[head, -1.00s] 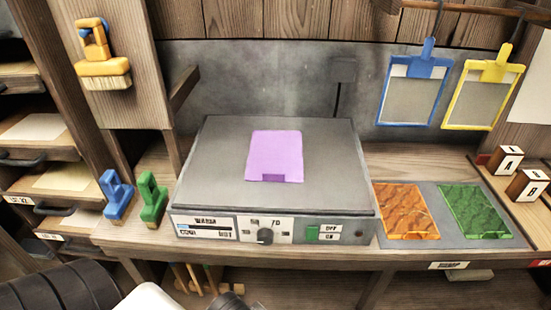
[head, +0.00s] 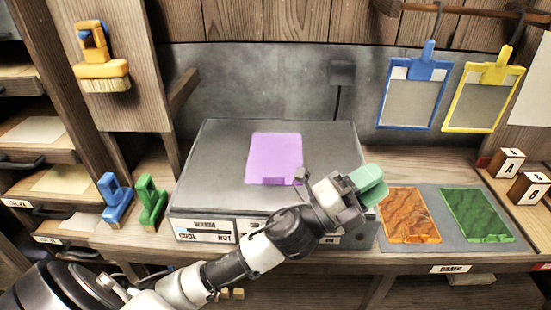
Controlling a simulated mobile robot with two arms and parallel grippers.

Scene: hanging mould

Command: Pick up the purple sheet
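The purple sheet (head: 274,158) lies flat on the grey top of the warming plate (head: 220,160), with a darker tab at its near edge. My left arm comes in from the lower left and crosses in front of the plate. My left gripper (head: 372,185), with mint-green fingers, is just past the plate's near right corner, to the right of and nearer than the sheet, not touching it. The view does not show whether its fingers are apart. My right gripper is not in view.
An orange sheet (head: 409,215) and a green sheet (head: 477,213) lie on a grey mat at the right, close to my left gripper. Blue (head: 115,197) and green (head: 151,202) handled tools stand left of the plate. Blue (head: 413,92) and yellow (head: 483,92) frames hang above.

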